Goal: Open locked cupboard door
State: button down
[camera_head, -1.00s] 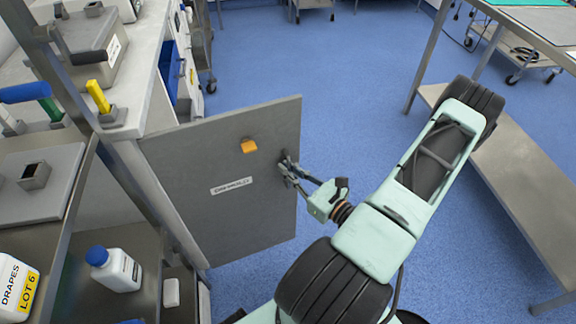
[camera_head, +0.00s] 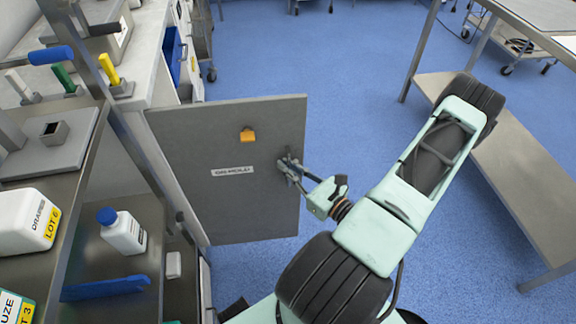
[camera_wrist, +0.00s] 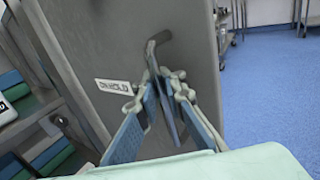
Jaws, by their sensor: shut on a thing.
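The grey cupboard door (camera_head: 190,195) stands swung open on the left side of the head view, with a printed label and an orange piece (camera_head: 247,135), perhaps a lock or key, on its face. A lever handle (camera_wrist: 158,42) sits near the door's free edge. My gripper (camera_head: 286,168) is at that edge, shut on the handle. In the wrist view its fingers (camera_wrist: 160,90) are close together at the lower part of the handle. The exact contact is partly hidden by the fingers.
An open shelf unit at left holds a white bottle (camera_head: 122,232) with a blue cap and a white drapes container (camera_head: 25,222). A steel table (camera_head: 520,170) with a lower shelf stands at right. Blue floor (camera_head: 350,75) is clear beyond the door.

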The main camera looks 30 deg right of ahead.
jog(key=shift+s+d+f, duration=0.1)
jog(key=shift+d, duration=0.35)
jog(key=c, duration=2.4)
grip_release()
jog(key=shift+o, duration=0.3)
jog(key=shift+a, duration=0.2)
jog(key=s+d, duration=0.2)
jog(key=s, duration=1)
jog(key=shift+d, duration=0.2)
jog(key=shift+w, duration=0.1)
